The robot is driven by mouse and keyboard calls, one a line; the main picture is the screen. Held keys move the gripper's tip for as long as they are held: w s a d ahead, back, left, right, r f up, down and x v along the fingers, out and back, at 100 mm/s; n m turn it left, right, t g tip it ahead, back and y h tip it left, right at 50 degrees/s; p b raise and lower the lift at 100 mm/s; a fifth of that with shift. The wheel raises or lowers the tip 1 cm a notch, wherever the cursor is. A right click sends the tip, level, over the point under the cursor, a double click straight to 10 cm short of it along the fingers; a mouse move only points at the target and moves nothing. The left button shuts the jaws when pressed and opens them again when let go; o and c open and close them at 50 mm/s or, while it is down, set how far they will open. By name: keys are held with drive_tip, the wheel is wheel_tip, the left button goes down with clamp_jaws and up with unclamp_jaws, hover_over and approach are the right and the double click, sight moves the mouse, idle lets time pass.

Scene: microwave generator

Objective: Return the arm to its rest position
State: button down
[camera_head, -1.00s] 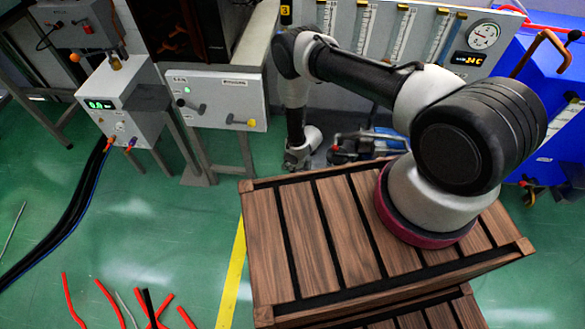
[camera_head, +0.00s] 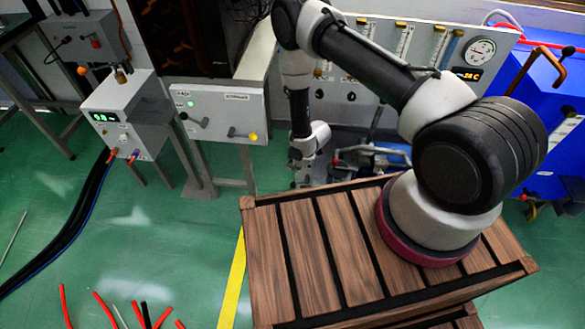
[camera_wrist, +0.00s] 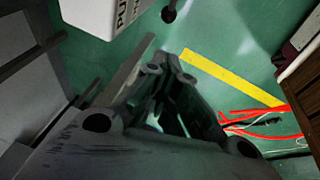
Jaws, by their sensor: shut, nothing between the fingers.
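My gripper (camera_head: 303,168) hangs at the end of my arm in the head view, pointing down, just beyond the far edge of the wooden crate top and in front of the grey panels. It looks empty. In the wrist view its dark fingers (camera_wrist: 168,62) come together over the green floor, with nothing seen between them. My arm rises from its base on the crate, bends at a high elbow near the top edge of the head view, and drops down to the gripper. The elbow's top is cut off.
The slatted wooden crate (camera_head: 330,240) is under my arm base. A grey control box with a yellow-tipped lever (camera_head: 225,112) is left of the gripper. A gauge panel (camera_head: 455,35) and a blue cabinet (camera_head: 530,90) stand behind. Red rods (camera_head: 105,308) lie on the open green floor.

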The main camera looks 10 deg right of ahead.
idle(0.3)
drive_tip(key=s+d+r+m+g+h, duration=0.3)
drive_tip(key=s+d+m+g+h, duration=0.15)
drive_tip(key=s+d, duration=0.55)
drive_tip(key=s+d+r+m+g, duration=0.1)
drive_tip(key=d+r+m, duration=0.2)
drive_tip(key=r, duration=1.4)
drive_tip(key=s+d+r+m+g, duration=0.1)
drive_tip(key=s+d+r+m, duration=0.15)
drive_tip(key=r, duration=1.35)
drive_tip(key=s+d+r+m+t, duration=0.2)
drive_tip(key=s+r, duration=0.2)
drive_tip(key=r, duration=0.6)
drive_tip(key=s+d+r+m+t+y, duration=0.1)
drive_tip(key=s+r, duration=0.4)
drive_tip(key=r, duration=0.5)
drive_tip(key=s+d+r+m+t, duration=0.2)
drive_tip(key=s+r+t, duration=0.3)
drive_tip(key=r, duration=0.5)
drive_tip(key=shift+d+m, duration=0.3)
drive_tip(key=shift+d, duration=0.35)
drive_tip(key=shift+s+d+r, duration=0.1)
